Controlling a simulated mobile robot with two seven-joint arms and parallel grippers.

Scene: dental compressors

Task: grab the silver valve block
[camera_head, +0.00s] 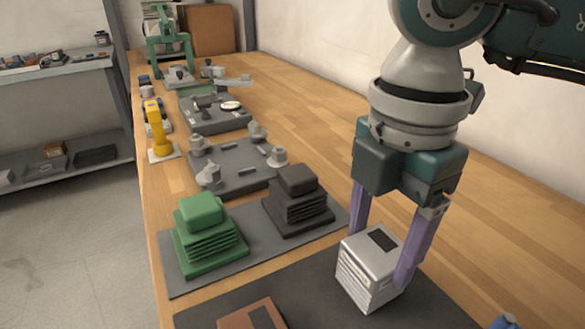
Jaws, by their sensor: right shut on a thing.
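The silver valve block (368,268) is a light metallic box with ribbed sides and a dark square on its top. It is at the lower right of the head view, over the dark mat (420,306) on the wooden bench. My right gripper (384,250) reaches down from above, with one purple finger on each side of the block, shut on it. The block looks slightly tilted. I cannot tell whether its bottom touches the mat. My left gripper does not show.
A green finned block (207,236) and a black finned block (298,200) stand on a grey mat (262,246) to the left. A brown block (252,315) is at the bottom edge. Grey fixtures (235,166) stand farther back. Bare wood (310,105) lies along the right.

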